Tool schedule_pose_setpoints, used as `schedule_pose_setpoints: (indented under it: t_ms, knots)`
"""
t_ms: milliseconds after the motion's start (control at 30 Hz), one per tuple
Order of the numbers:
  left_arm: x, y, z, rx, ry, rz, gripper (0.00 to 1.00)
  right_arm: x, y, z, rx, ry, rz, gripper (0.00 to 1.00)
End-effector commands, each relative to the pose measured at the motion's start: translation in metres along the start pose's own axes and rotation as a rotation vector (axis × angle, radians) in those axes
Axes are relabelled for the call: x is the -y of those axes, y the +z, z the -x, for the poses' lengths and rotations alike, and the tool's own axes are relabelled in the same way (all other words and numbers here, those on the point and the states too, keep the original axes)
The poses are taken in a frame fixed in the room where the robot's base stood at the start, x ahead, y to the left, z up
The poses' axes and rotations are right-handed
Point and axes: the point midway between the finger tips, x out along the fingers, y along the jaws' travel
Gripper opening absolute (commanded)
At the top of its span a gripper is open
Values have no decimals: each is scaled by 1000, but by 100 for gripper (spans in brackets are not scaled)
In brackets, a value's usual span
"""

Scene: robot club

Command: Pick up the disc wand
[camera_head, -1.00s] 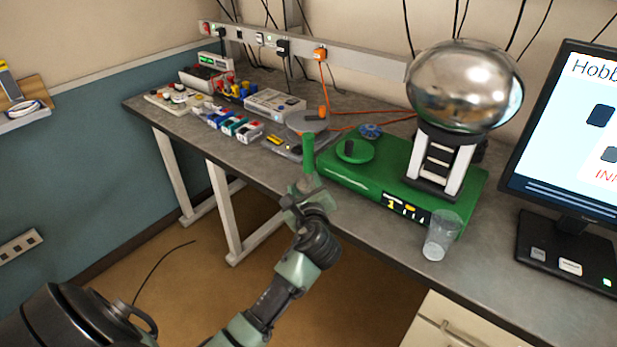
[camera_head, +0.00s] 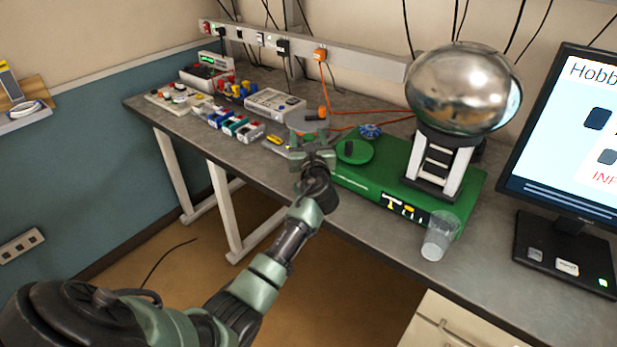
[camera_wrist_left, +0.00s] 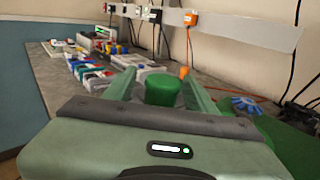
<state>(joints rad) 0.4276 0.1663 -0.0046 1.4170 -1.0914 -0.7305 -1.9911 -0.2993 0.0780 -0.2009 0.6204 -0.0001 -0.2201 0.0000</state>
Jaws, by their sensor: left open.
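A green cylinder, which looks like the handle of the disc wand, shows in the left wrist view (camera_wrist_left: 162,90), upright between the two green fingers. In the head view my left gripper (camera_head: 313,142) hides most or all of it, at the bench's front edge just left of the green machine base. My left gripper is open around the cylinder. I cannot tell whether either finger touches it. My right gripper is not in view.
The green base (camera_head: 400,190) carries a large metal sphere (camera_head: 463,88) and a flat green disc (camera_head: 356,152) with a black knob. A clear cup (camera_head: 440,236) stands at its front right. A grey box (camera_head: 274,103) and several small modules line the bench to the left. A monitor (camera_head: 570,150) is at right.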

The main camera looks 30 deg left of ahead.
Motion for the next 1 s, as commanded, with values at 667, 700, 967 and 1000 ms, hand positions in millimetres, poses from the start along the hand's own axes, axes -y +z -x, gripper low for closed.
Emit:
schedule_pose_setpoints:
  t_ms: [667, 700, 967, 1000]
  knots:
    - [0, 0, 0, 0, -1, 1, 0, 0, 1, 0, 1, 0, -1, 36]
    - [0, 0, 0, -1, -1, 2, 0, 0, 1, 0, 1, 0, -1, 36]
    - [0, -1, 0, -1, -1, 2, 0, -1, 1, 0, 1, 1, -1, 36]
    - [0, -1, 0, -1, -1, 2, 0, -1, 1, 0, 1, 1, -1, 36]
